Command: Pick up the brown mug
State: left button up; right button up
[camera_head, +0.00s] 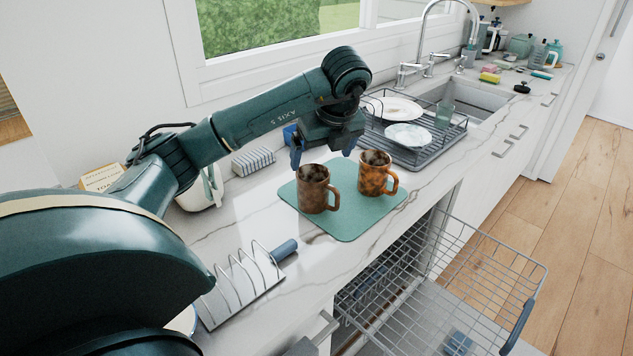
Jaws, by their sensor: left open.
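Two brown-toned mugs stand upright on a green mat (344,228) on the counter. The left one is a plain dark brown mug (312,192) with its handle to the right. The right one is a mottled orange-brown mug (376,176), also with its handle to the right. My left gripper (321,157) is open and empty, pointing down just above and behind the two mugs. One finger is near the back left of the plain brown mug's rim; I cannot tell whether it touches. My right gripper is not in view.
A dish rack (424,150) with plates stands behind the mugs, beside the sink (480,98). A toast rack (240,285) is at the front left. An open wire basket (490,262) juts out below the counter. A striped block (253,161) lies behind.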

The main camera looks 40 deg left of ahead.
aim_at(313, 187)
pick_arm(q)
jog(key=x, duration=0.7)
jog(key=shift+s+a+p, duration=0.1)
jog(key=shift+p, duration=0.3)
jog(key=shift+p+x, duration=0.75)
jog(key=shift+x, duration=2.2)
jog(key=shift+c, duration=0.4)
jog(key=c, duration=1.2)
